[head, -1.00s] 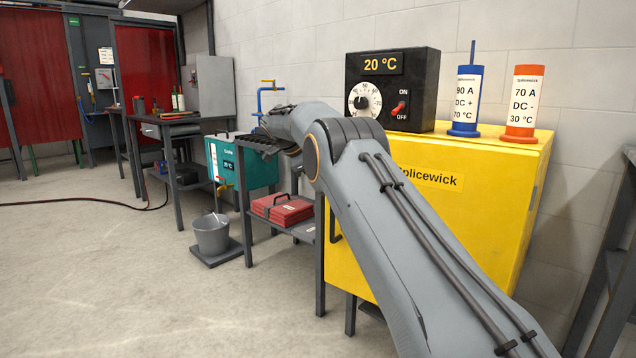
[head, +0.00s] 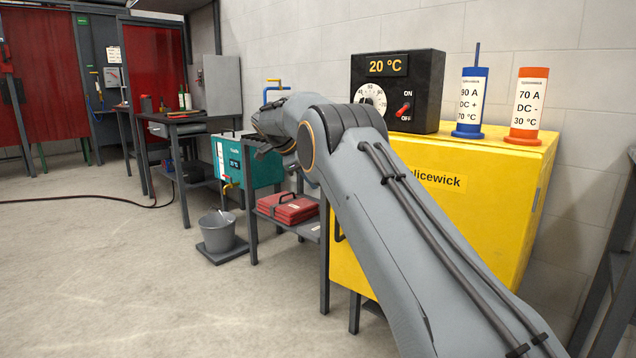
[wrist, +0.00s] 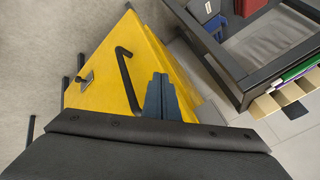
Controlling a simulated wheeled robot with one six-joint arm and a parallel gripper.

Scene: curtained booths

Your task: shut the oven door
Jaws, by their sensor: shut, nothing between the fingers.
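The yellow oven (head: 480,210), marked with a partly covered "Splicewick" label, stands against the wall in the head view, largely behind my arm. In the wrist view a yellow face of the oven (wrist: 112,72) shows with a bent black bar handle (wrist: 127,78) and a small latch (wrist: 85,77). My gripper (wrist: 158,77) is shut and empty, with its dark fingers appearing just right of the handle. I cannot tell whether it touches the oven. In the head view its fingers are not clear beyond the arm. How far the door stands open is not clear.
A black control box (head: 397,92) reading 20 °C, a blue canister (head: 470,103) and an orange canister (head: 525,106) stand on the oven. A table with a red case (head: 288,208) on its shelf and a grey bucket (head: 217,231) are left. Floor in front is clear.

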